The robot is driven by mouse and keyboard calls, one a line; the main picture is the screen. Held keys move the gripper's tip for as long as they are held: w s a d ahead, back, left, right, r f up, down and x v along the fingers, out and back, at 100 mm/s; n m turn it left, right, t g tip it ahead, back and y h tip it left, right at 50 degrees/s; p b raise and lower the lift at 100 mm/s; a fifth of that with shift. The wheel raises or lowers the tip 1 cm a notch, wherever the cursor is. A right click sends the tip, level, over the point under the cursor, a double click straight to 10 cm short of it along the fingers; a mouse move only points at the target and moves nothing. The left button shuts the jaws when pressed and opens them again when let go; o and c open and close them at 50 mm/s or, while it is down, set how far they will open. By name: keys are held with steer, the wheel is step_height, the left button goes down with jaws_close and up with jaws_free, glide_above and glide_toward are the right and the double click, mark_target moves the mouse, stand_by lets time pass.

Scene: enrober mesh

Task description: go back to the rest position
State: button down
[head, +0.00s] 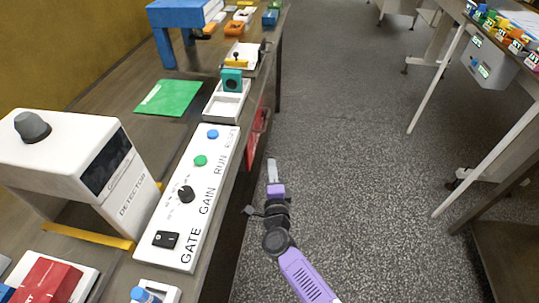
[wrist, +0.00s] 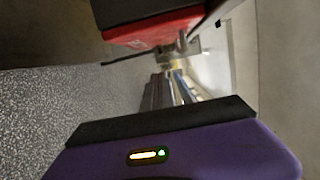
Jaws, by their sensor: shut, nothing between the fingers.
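My gripper (head: 272,172) is at the end of my purple and black arm in the head view. It is over the grey speckled floor, just right of the front edge of the left bench. It is shut with nothing held. In the wrist view the purple gripper body (wrist: 180,150) fills the bottom, with a small lit indicator on it. The fingertips are hard to make out there.
The left bench carries a control panel (head: 190,200) with knobs and buttons, a white detector (head: 70,165), a green sheet (head: 170,98) and trays. A red box hangs under its edge (head: 258,130). Another table stands at right. The aisle floor (head: 345,120) between is clear.

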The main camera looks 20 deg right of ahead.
steer(key=shift+s+a, duration=0.15)
steer(key=shift+s, duration=0.45)
